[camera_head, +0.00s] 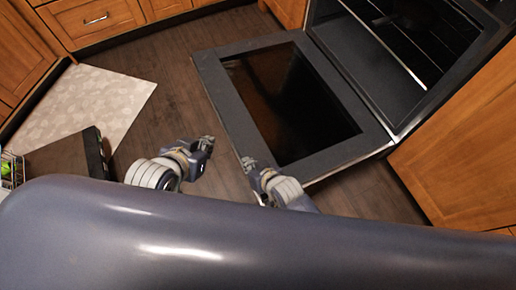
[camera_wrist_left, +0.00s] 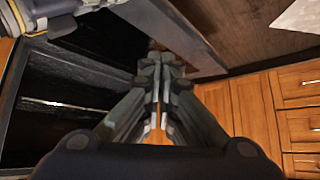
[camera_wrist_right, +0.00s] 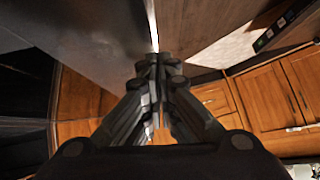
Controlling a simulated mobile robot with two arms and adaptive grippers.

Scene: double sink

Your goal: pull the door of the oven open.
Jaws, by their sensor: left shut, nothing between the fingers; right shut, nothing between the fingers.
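The oven door (camera_head: 215,85) is swung down and wide open, with its dark glass panel facing up. The oven cavity (camera_head: 400,40) with its racks is exposed behind it. My left gripper (camera_head: 208,143) is shut and empty, over the floor just off the door's outer edge. It also shows shut in the left wrist view (camera_wrist_left: 160,65). My right gripper (camera_head: 248,163) is shut and empty at the door's near outer corner; I cannot tell whether it touches. In the right wrist view its closed fingers (camera_wrist_right: 158,65) are close to a broad grey surface, apparently the door.
Wooden cabinets stand right of the oven (camera_head: 470,150) and at the back left (camera_head: 95,20). A pale mat (camera_head: 90,100) lies on the dark wood floor. A dark box-like object (camera_head: 65,160) is at the left. Floor between mat and door is clear.

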